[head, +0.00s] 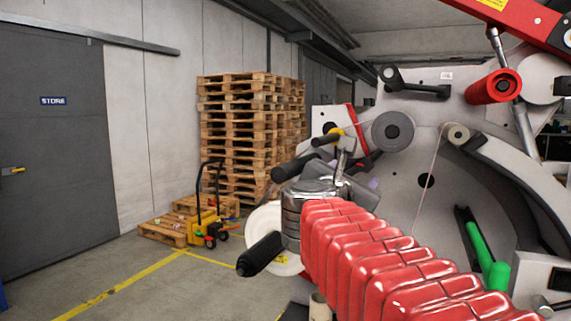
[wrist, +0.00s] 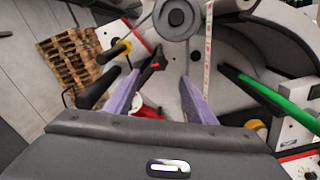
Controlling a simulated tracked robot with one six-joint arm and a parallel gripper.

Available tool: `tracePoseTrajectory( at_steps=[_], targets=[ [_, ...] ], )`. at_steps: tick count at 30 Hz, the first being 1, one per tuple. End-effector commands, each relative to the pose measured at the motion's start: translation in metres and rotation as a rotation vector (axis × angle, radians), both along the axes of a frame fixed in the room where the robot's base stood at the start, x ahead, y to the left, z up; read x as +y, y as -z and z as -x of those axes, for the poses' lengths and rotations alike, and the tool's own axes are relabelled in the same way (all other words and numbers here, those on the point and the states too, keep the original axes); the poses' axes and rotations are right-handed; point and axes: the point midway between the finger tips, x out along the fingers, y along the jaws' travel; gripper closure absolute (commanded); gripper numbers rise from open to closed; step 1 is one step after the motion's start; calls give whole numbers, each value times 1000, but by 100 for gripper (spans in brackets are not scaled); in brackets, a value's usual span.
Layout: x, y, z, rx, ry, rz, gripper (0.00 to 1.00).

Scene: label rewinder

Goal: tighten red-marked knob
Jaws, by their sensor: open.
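A small dark part with a red tip (wrist: 155,66) sits on the grey machine panel, just beyond my fingertips in the wrist view. It looks like the red-marked knob, but its shape is too small to be sure. In the head view a red and dark part (head: 362,163) shows behind my wrist, partly hidden. My gripper (wrist: 160,77) is open and empty, its two purple fingers apart on either side of the line to that part. I cannot tell whether either finger touches anything. In the head view my red-sleeved arm hides most of the gripper.
The label rewinder has a grey roller (head: 392,131), a red roller (head: 493,87), a black-handled bar with a yellow collar (head: 336,133) and a green bar (head: 487,258). Black rollers stick out near my wrist.

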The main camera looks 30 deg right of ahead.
Motion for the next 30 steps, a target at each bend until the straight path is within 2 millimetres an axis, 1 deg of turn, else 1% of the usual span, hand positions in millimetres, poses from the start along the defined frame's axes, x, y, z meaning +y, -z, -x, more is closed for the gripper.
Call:
tracePoseTrajectory(
  at_steps=[4, 8, 30],
  targets=[
    [-2, 0, -2, -1, 1, -1, 50],
    [-9, 0, -7, -1, 1, -1, 50],
    [-84, 1, -64, -1, 1, -3, 50]
  ],
)
